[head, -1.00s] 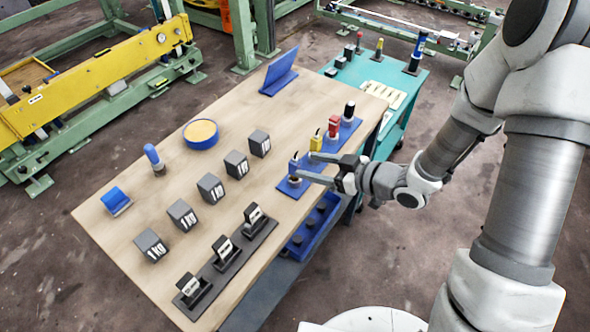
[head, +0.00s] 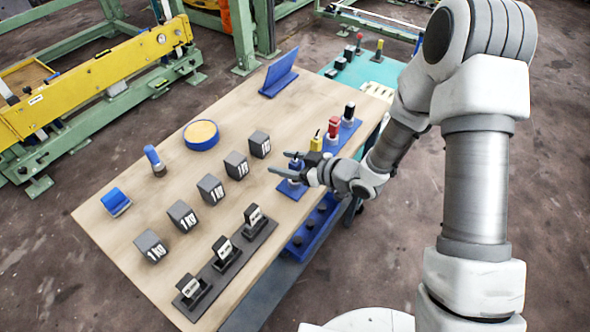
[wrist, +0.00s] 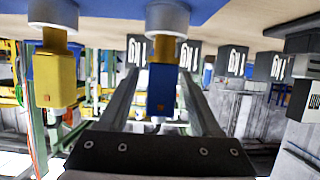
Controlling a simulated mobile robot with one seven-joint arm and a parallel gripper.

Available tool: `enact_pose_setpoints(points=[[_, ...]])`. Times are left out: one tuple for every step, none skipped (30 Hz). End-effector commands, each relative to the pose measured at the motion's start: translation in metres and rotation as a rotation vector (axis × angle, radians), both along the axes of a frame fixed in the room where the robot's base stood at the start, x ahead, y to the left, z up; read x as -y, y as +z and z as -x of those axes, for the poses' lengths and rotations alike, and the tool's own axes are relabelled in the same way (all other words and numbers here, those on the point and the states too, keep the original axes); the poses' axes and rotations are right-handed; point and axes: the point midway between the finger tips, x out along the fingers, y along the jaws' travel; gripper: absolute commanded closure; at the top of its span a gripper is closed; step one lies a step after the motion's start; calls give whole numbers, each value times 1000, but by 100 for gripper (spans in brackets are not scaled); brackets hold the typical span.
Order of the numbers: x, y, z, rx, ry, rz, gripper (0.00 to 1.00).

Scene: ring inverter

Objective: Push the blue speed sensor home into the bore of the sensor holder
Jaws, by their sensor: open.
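The blue speed sensor (wrist: 163,90) stands in line with its pale round holder (wrist: 167,17), seen inverted in the wrist view. Its lower end meets the holder, but I cannot tell how deep it sits in the bore. In the head view the sensor (head: 296,164) is partly covered by my gripper (head: 281,163). My gripper is open, with one finger on each side of the sensor. In the wrist view my gripper (wrist: 160,75) shows gaps between the fingers and the blue body. The holder is mostly hidden in the head view.
Yellow (head: 316,141), red (head: 333,126) and black (head: 349,110) sensors stand in a row on the blue plate (head: 288,191). Several 1 kg blocks (head: 211,188) stand to the left. A blue tray (head: 312,228) lies below the table edge. A yellow-topped blue dish (head: 201,134) stands farther back.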

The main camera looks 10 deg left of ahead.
Motion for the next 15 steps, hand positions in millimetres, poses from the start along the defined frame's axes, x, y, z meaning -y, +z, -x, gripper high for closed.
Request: enact_pose_setpoints(points=[[0,0,0,0,0,0,35],[0,0,0,0,0,0,40],[0,0,0,0,0,0,48],[0,0,0,0,0,0,53],[0,0,0,0,0,0,58],[0,0,0,0,0,0,66],[0,0,0,0,0,0,71],[0,0,0,0,0,0,76],[0,0,0,0,0,0,84],[0,0,0,0,0,0,89],[0,0,0,0,0,0,94],[0,0,0,0,0,0,100],[0,0,0,0,0,0,100],[0,0,0,0,0,0,100],[0,0,0,0,0,0,100]])
